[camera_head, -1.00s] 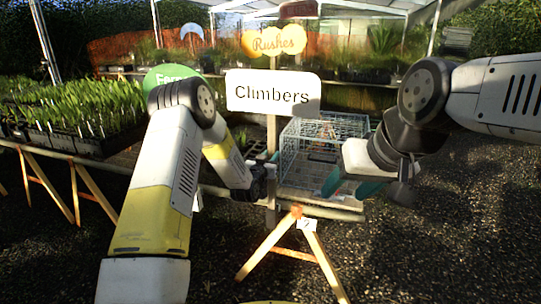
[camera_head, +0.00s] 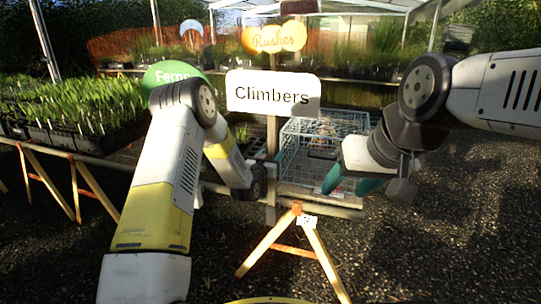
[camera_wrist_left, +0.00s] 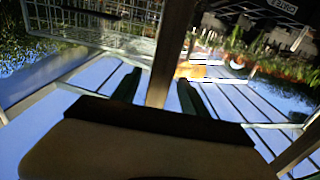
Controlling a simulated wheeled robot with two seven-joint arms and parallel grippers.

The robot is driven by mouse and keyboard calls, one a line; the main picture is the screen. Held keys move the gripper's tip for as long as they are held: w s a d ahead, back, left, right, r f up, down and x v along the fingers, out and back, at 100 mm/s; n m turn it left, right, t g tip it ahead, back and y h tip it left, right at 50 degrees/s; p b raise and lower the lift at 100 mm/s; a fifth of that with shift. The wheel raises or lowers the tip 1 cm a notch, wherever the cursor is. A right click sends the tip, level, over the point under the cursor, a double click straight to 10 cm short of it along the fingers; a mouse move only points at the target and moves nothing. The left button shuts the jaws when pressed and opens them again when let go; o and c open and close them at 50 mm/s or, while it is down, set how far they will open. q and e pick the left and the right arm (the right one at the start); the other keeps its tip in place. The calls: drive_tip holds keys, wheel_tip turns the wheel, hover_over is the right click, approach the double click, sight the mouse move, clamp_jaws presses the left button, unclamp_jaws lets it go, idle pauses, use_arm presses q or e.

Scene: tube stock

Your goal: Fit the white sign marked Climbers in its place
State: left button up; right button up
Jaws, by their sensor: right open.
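The white sign marked Climbers (camera_head: 273,93) is on the upright wooden post, facing me and looking level, below the yellow Rushes sign (camera_head: 273,39). Its back and any fixing to the post are hidden. My left gripper (camera_head: 269,172) is at the post below the sign. In the left wrist view its two fingers (camera_wrist_left: 157,92) stand apart, with the post (camera_wrist_left: 172,50) between them and gaps showing on both sides. My right gripper (camera_head: 350,184) is to the right of and below the sign, its teal fingers apart and empty, clear of the sign.
A wire crate (camera_head: 307,145) stands on the bench behind my right gripper. A green Ferns sign (camera_head: 172,73) is partly behind my left arm. Plant trays (camera_head: 75,105) fill the left bench. A trestle (camera_head: 300,235) stands below the post. The gravel at the lower right is open.

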use_arm(q)
drive_tip(key=shift+s+a+f, duration=0.1)
drive_tip(key=shift+s+f, duration=0.05)
drive_tip(key=shift+s, duration=0.05)
drive_tip(key=v, duration=0.7)
drive_tip(key=shift+s, duration=0.2)
drive_tip(key=s+a+r+g+y, duration=0.1)
drive_tip(key=s+a+r+g, duration=0.3)
drive_tip(key=r, duration=0.4)
drive_tip(key=s+a+r+g+y, duration=0.1)
drive_tip(key=s+a+r+y, duration=0.15)
drive_tip(key=s+r, duration=0.4)
drive_tip(key=s+a+r+n+g, duration=0.1)
drive_tip(key=s+a+r+g, duration=0.1)
drive_tip(key=s, duration=1.2)
drive_tip(key=s+a+r+n+g, duration=0.1)
drive_tip(key=s+a+n+g, duration=0.1)
drive_tip(key=s, duration=1.3)
drive_tip(key=shift+s+a+r+g, duration=0.2)
drive_tip(key=shift+a+r+g, duration=0.2)
drive_tip(key=shift+a+g, duration=0.45)
